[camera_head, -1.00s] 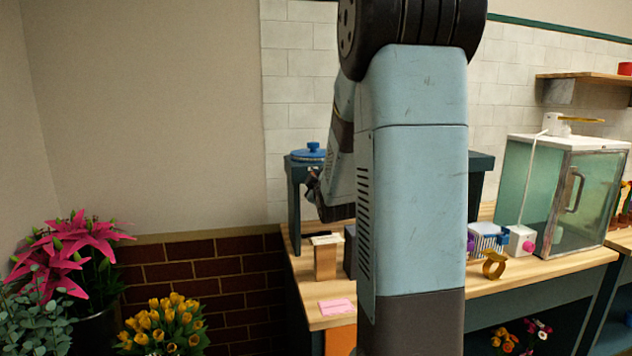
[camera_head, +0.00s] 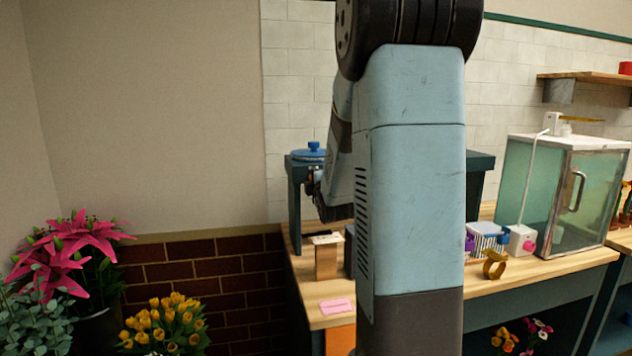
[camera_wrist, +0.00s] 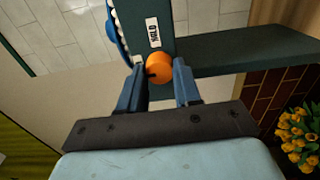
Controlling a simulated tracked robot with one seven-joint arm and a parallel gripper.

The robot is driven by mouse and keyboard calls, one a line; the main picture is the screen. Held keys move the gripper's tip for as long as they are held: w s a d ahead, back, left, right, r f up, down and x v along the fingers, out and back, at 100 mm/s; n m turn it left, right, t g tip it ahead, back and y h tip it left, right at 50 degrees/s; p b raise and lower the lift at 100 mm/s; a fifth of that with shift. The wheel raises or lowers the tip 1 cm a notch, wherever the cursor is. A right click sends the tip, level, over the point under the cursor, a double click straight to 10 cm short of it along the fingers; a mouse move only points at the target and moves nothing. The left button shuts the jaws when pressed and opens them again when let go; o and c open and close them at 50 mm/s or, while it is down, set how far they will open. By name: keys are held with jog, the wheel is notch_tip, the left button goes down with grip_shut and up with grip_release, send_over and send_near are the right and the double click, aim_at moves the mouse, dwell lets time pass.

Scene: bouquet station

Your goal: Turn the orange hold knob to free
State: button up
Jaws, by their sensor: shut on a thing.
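The orange hold knob (camera_wrist: 160,66) sits at the end of a dark green panel in the wrist view, next to a white label (camera_wrist: 154,30) that reads HOLD. A dark mark shows on the knob's left side. My gripper (camera_wrist: 161,76) has a blue finger on each side of the knob and is shut on it. In the head view the gripper is small beside the dark green stand (camera_head: 294,205), under a blue round lid (camera_head: 308,154). The knob is hidden there, and my arm covers much of the stand.
Yellow flowers (camera_head: 165,325) and pink lilies (camera_head: 75,245) stand at the lower left.

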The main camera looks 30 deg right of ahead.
jog(key=shift+a+f, duration=0.2)
jog(key=shift+f, duration=0.1)
jog(key=o, duration=1)
jog(key=shift+r, duration=0.15)
jog(key=shift+o, duration=0.2)
